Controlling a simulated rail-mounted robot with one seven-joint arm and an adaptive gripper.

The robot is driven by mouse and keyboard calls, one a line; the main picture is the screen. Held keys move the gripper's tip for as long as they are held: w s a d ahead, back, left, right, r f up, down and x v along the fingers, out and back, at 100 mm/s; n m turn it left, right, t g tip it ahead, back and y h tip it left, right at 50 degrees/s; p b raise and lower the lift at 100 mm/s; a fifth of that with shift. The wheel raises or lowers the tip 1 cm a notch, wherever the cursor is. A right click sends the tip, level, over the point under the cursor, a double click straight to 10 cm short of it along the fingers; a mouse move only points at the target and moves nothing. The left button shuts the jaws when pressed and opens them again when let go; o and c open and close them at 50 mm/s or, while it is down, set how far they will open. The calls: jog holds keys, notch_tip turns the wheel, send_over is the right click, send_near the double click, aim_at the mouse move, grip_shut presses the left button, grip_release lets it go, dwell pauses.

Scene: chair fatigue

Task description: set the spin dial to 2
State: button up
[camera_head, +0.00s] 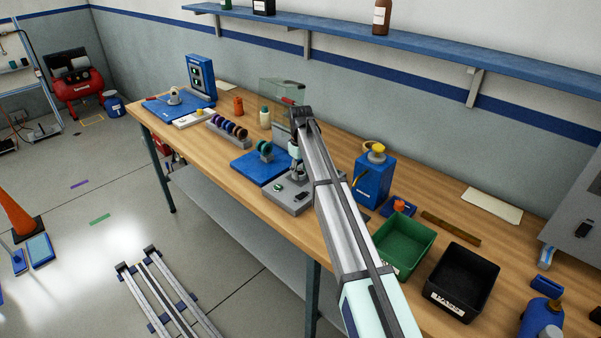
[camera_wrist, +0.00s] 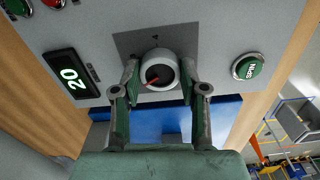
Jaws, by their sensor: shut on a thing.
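The spin dial (camera_wrist: 160,72) is a round white knob with a red pointer line, on a dark square plate with a small mark at its edge. The pointer lies aslant on the knob's face. My gripper (camera_wrist: 160,78) has one finger on each side of the knob, closed on it. The dial is on a grey unit (camera_wrist: 205,35), which stands on the bench in the head view (camera_head: 291,204). There my gripper (camera_head: 297,172) is over the unit, and I cannot make out the dial.
A black display (camera_wrist: 72,75) reading 20 and a green button (camera_wrist: 248,67) flank the dial. A blue mat (camera_head: 252,170) lies beside the unit. A blue container (camera_head: 374,182), green bin (camera_head: 404,240) and black bin (camera_head: 462,279) stand to the right.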

aim_at(300, 173)
dwell(0.3)
jog(key=o, duration=1.1)
jog(key=shift+o, duration=0.2)
notch_tip(300, 173, up, 12)
